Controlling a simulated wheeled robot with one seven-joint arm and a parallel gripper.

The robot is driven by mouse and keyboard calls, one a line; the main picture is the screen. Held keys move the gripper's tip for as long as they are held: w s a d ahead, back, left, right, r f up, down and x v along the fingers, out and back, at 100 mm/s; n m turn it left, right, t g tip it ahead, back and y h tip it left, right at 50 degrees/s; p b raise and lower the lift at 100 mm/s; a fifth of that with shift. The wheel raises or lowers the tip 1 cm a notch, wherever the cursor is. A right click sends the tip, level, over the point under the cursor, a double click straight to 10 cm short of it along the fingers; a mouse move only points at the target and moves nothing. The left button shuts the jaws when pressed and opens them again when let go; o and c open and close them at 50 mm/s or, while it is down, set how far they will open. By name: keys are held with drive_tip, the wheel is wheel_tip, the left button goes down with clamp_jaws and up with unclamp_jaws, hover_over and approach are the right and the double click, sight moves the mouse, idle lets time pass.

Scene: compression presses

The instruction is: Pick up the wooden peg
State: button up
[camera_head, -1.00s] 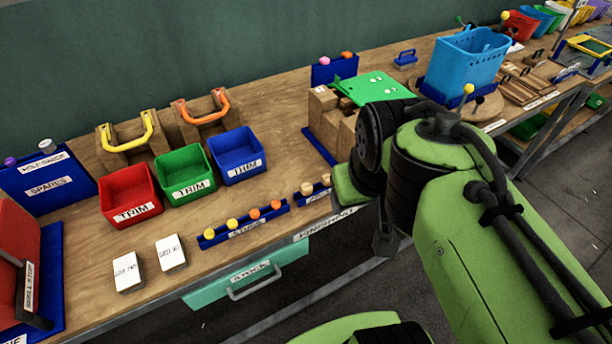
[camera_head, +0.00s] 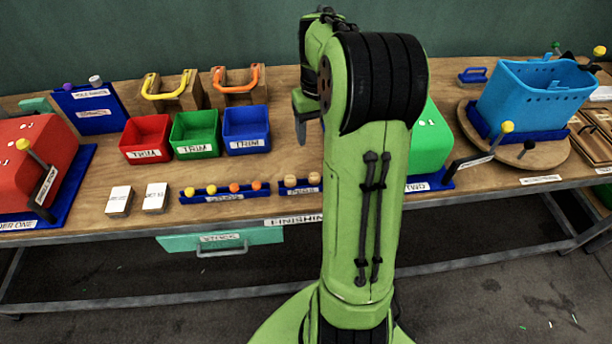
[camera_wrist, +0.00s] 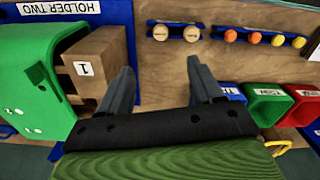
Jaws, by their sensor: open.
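Two wooden pegs with round pale tops stand side by side in a small blue rack (camera_head: 300,190) at the bench's front edge: one peg (camera_head: 290,181) left, one peg (camera_head: 314,179) right. In the wrist view the same pegs (camera_wrist: 161,32) (camera_wrist: 192,34) show end-on near the top, beyond the fingertips. My gripper (camera_wrist: 161,68) is open and empty, its fingers spread over bare bench top. In the head view my gripper (camera_head: 302,128) hangs above the bench, behind the peg rack, partly hidden by my arm.
A wooden block marked 1 (camera_wrist: 95,62) and a green press (camera_wrist: 35,85) stand close beside one finger. A rack of yellow and orange studs (camera_head: 225,195) adjoins the peg rack. Red (camera_head: 145,138), green (camera_head: 195,134) and blue (camera_head: 246,130) trim bins stand behind.

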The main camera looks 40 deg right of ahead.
sight(315, 177)
wheel_tip(315, 177, down, 16)
drive_tip(key=b, duration=0.3)
drive_tip(key=shift+a+r+b, duration=0.1)
drive_tip(key=shift+r+b, duration=0.05)
drive_tip(key=shift+b, duration=0.2)
drive_tip(key=shift+s+r, duration=0.1)
drive_tip(key=c, duration=1)
wheel_tip(315, 177, up, 10)
drive_tip(key=p, duration=0.2)
